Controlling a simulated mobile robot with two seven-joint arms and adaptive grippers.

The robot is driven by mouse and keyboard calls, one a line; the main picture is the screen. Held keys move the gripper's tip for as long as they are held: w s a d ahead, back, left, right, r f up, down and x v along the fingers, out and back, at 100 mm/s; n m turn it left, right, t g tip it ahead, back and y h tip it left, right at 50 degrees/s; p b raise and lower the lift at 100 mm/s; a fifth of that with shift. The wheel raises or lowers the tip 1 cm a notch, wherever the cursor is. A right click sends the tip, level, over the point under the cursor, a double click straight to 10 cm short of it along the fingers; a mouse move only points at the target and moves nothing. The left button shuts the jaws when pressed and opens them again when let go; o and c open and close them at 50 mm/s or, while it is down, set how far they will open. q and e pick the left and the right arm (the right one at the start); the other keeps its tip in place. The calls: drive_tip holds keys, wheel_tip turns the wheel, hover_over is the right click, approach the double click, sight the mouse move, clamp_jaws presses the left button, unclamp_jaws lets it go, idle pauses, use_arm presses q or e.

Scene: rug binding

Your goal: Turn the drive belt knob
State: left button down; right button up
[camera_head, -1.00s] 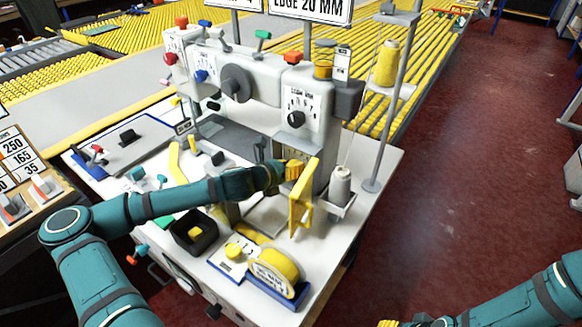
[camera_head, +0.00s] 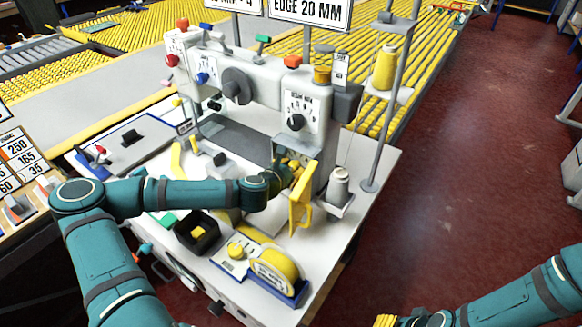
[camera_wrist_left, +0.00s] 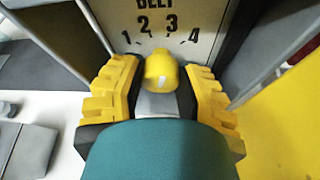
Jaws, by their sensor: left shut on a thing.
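The drive belt knob (camera_wrist_left: 161,72) is a yellow knob with a pale line. In the left wrist view it stands on a white dial plate (camera_wrist_left: 190,15) reading "BELT" and 1 to 4. My left gripper (camera_wrist_left: 163,85) has a yellow ribbed finger on each side of it and is shut on it. In the head view my left gripper (camera_head: 285,170) reaches into the machine beside the open yellow cover (camera_head: 302,200), and the knob is hidden. My right gripper (camera_head: 388,321) shows only partly at the bottom edge, away from the machine; its opening cannot be told.
The binding machine (camera_head: 258,85) has a dark handwheel (camera_head: 236,85) and a stitch dial (camera_head: 296,122). A thread cone (camera_head: 340,183) stands right of the cover. A black bin (camera_head: 197,232) and a yellow tape roll (camera_head: 275,268) lie in front. The red floor at right is clear.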

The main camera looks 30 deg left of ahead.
idle(0.3)
use_arm(q)
drive_tip(key=c, duration=0.9)
unclamp_jaws()
drive_tip(key=shift+w, duration=0.1)
drive_tip(key=shift+o, duration=0.2)
drive_tip(key=v, duration=0.7)
drive_tip(key=shift+s, duration=0.3)
drive_tip(key=shift+r, duration=0.1)
